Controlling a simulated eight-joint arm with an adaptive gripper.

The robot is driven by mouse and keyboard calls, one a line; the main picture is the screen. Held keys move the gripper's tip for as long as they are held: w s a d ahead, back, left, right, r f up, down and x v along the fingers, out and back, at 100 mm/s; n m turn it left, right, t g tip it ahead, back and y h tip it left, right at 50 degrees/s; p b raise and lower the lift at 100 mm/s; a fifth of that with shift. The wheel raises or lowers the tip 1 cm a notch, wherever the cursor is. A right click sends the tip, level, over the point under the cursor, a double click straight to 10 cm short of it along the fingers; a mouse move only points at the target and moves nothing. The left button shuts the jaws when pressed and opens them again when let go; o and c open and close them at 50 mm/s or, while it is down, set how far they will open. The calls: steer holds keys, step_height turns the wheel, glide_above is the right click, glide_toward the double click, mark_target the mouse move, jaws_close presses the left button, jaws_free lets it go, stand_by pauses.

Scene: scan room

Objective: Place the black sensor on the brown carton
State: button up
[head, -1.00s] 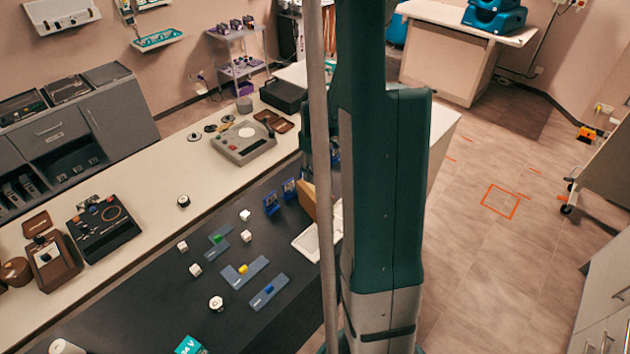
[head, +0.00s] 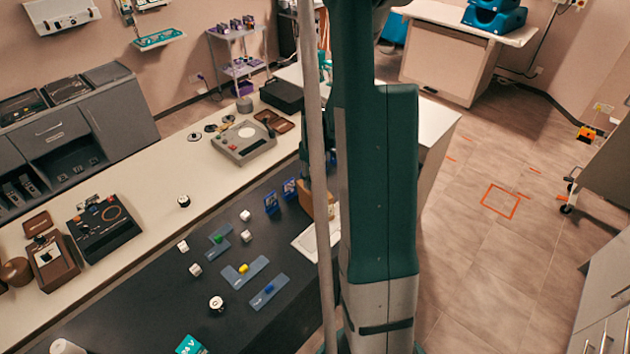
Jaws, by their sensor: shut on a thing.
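The brown carton (head: 307,203) stands at the far right part of the dark counter, partly hidden by my arm and the thin pole. A dark lower part of my arm reaches down just above and behind the carton. My gripper (head: 318,182) shows only in part there, close over the carton, and its fingertips are mostly covered. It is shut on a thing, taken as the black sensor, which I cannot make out. I cannot tell whether that thing touches the carton.
A white sheet or tray (head: 305,243) lies in front of the carton. Two blue upright holders (head: 271,203) stand left of it. Blue-grey plates (head: 245,272) and several white cubes (head: 247,236) lie on the dark counter (head: 150,312). A grey device (head: 244,142) sits on the pale counter behind.

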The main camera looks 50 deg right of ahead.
steer(key=shift+f+b, duration=0.5)
steer(key=shift+b, duration=0.05)
steer(key=o, duration=0.9)
steer(key=shift+r, duration=0.25)
steer(key=shift+r+p, duration=0.4)
steer(key=shift+p, duration=0.3)
step_height(320, 180, up, 12)
steer(key=shift+f+b, duration=0.15)
steer(key=shift+b, duration=0.25)
